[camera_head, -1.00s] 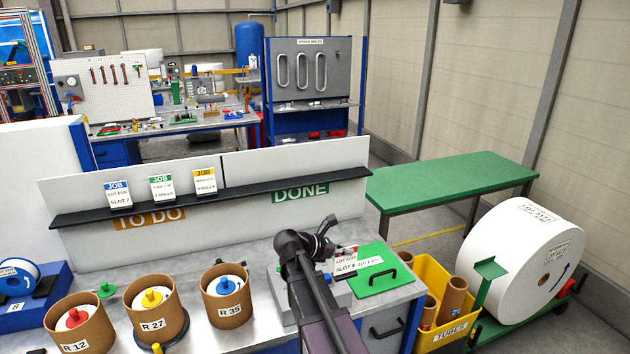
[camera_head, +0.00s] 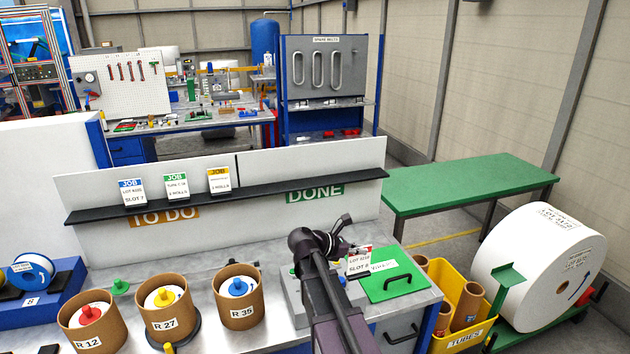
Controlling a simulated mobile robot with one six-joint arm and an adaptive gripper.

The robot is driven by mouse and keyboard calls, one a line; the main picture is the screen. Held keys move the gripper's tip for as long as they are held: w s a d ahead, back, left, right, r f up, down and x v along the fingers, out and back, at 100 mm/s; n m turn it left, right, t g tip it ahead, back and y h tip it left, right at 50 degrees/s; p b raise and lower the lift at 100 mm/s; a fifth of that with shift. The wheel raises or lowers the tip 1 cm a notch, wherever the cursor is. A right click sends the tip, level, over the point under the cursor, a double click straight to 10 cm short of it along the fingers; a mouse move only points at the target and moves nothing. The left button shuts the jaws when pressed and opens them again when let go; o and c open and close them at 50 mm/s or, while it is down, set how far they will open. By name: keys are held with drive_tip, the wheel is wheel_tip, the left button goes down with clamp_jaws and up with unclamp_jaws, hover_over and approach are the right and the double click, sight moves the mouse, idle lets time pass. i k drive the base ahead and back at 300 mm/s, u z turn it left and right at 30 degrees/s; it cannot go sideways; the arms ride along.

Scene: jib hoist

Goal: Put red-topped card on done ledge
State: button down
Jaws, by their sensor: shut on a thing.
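The red-topped card (camera_head: 359,262) is a white card reading LOT and SLOT, with a red strip at its top. It stands roughly upright at the tip of my gripper (camera_head: 340,240), which is shut on it; the grip itself is partly hidden by my arm. The card is in front of the green lid with a black handle, below and right of the DONE sign (camera_head: 314,194). The black done ledge (camera_head: 320,181) runs above that sign, and its right part is bare.
Blue-, green- and yellow-topped cards (camera_head: 175,187) stand on the left part of the ledge, above the TO DO sign. Tubs with rolls (camera_head: 240,300) stand at the front left. A yellow tube bin (camera_head: 470,320) and a large white roll (camera_head: 545,265) are at right.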

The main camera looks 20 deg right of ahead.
sight(310, 182)
drive_tip(key=i, duration=0.95)
drive_tip(key=z, duration=0.05)
